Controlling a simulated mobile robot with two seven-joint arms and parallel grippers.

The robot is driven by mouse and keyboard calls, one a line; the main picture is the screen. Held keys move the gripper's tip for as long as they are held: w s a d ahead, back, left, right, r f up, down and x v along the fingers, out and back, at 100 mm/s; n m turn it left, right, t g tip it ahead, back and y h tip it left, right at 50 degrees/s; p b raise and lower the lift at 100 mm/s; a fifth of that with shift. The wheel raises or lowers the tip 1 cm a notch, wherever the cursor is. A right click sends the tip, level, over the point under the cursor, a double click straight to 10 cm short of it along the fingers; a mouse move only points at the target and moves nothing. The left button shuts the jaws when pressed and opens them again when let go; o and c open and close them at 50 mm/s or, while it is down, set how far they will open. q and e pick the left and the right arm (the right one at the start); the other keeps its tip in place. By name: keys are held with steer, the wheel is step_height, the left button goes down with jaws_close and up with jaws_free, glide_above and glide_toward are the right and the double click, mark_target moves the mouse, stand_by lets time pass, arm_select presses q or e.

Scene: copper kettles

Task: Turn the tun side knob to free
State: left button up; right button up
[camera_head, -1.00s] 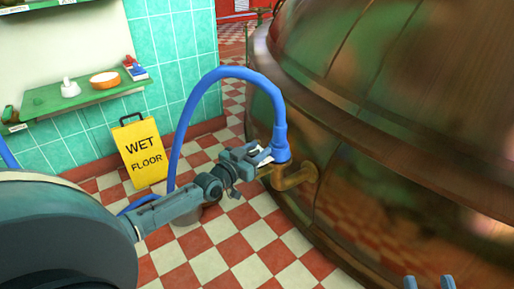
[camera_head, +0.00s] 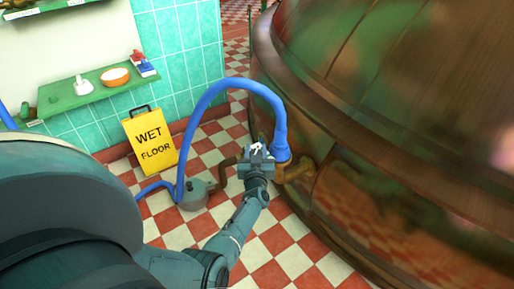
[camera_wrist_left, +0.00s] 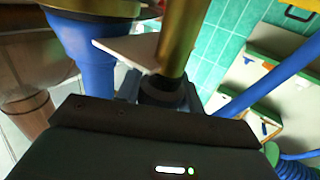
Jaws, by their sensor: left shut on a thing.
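The tun (camera_head: 390,150) is the large copper vessel filling the right of the head view. A blue hose (camera_head: 225,85) arches down to a copper pipe (camera_head: 297,171) on its lower left side. My left gripper (camera_head: 257,150) is at that fitting, just left of the hose end, and is shut on what looks like the side knob, which the jaws mostly hide. In the left wrist view a brass rod (camera_wrist_left: 182,35) with a dark collar (camera_wrist_left: 163,92) stands at my jaws. A pale flat plate (camera_wrist_left: 130,52) is beside it. My right gripper is out of view.
A yellow wet-floor sign (camera_head: 151,143) stands by the green tiled wall. A grey pump-like unit (camera_head: 194,196) sits on the checkered floor, joined to the hose. A green shelf (camera_head: 95,98) holds a bowl (camera_head: 115,77).

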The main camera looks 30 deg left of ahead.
arm_select(q)
steer(key=shift+n+g+y, duration=0.5)
steer(key=shift+n+y, duration=0.1)
steer(key=shift+y, duration=0.2)
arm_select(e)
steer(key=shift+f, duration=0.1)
arm_select(q)
steer(key=o, duration=1)
steer(key=shift+a, duration=0.1)
steer(key=shift+s, duration=0.1)
